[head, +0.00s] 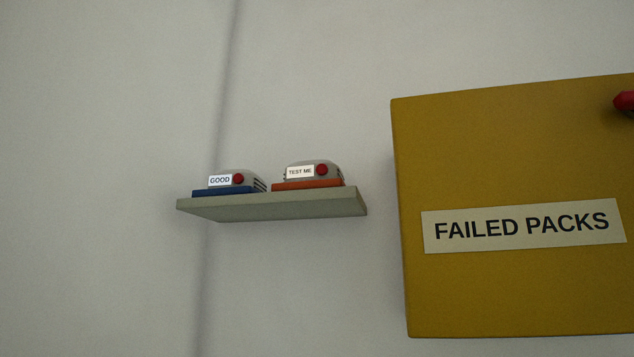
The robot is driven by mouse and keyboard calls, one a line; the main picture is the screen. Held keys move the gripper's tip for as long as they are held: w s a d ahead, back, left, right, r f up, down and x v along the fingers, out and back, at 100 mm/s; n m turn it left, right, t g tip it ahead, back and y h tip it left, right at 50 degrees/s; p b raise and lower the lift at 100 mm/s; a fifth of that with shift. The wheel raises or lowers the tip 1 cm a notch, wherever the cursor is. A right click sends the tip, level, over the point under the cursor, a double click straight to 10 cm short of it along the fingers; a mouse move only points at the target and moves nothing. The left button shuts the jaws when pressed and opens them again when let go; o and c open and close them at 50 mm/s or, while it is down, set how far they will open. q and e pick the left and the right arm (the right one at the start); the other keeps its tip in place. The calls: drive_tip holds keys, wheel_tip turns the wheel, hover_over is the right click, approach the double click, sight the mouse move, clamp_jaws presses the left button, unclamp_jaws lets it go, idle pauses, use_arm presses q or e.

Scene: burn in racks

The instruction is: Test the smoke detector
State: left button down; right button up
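Two grey smoke detectors stand side by side on a small wall shelf (270,206) in the head view. The left detector (245,177) carries a white label reading GOOD, has a red button on its front and sits on a blue base (222,192). The right detector (325,168) carries a label reading TEST ME, has a red button (321,171) and sits on an orange base (308,185). Neither of my grippers shows in this view.
A large yellow cabinet (500,150) labelled FAILED PACKS is to the right of the shelf. A red knob-like part (624,101) shows at its upper right, cut off by the picture edge. Bare pale wall (90,120) lies left of and below the shelf.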

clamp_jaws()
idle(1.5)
